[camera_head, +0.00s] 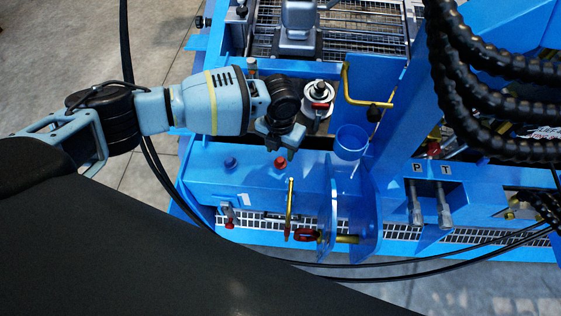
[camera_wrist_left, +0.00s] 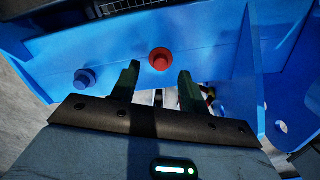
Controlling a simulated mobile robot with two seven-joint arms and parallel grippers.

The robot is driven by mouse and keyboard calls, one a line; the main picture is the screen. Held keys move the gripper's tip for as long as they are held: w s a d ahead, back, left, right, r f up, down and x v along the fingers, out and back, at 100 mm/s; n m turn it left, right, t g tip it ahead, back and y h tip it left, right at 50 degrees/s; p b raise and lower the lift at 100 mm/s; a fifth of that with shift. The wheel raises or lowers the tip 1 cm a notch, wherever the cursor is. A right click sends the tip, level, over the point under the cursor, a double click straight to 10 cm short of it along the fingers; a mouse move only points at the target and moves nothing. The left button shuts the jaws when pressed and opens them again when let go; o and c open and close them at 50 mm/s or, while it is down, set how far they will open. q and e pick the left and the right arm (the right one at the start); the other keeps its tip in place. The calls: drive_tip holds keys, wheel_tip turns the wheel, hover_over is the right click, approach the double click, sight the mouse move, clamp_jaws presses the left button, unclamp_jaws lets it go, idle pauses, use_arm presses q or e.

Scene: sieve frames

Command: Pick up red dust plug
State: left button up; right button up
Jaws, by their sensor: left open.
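The red dust plug (camera_head: 280,162) sits on the blue panel of the machine, just below my left gripper in the head view. In the left wrist view the red plug (camera_wrist_left: 160,58) shows as a round red cap with a darker centre. My left gripper (camera_head: 282,147) is open and empty, its fingers pointing at the panel. In the left wrist view the gripper (camera_wrist_left: 158,72) has the plug ahead, between the lines of its two fingertips. Whether the fingers touch the plug cannot be told. My right gripper is not in view.
A blue plug (camera_head: 230,162) sits on the panel left of the red one. A yellow pipe (camera_head: 290,202), a blue cup (camera_head: 350,142) and a blue upright plate (camera_head: 333,212) stand close to the right. Black coiled hoses (camera_head: 480,65) hang at the upper right.

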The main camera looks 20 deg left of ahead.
sight(280, 159)
use_arm(q)
wheel_tip(280, 159, down, 4)
drive_tip(key=shift+s+r, duration=0.15)
drive_tip(key=shift+r, duration=0.1)
drive_tip(key=shift+d, duration=0.1)
clamp_jaws()
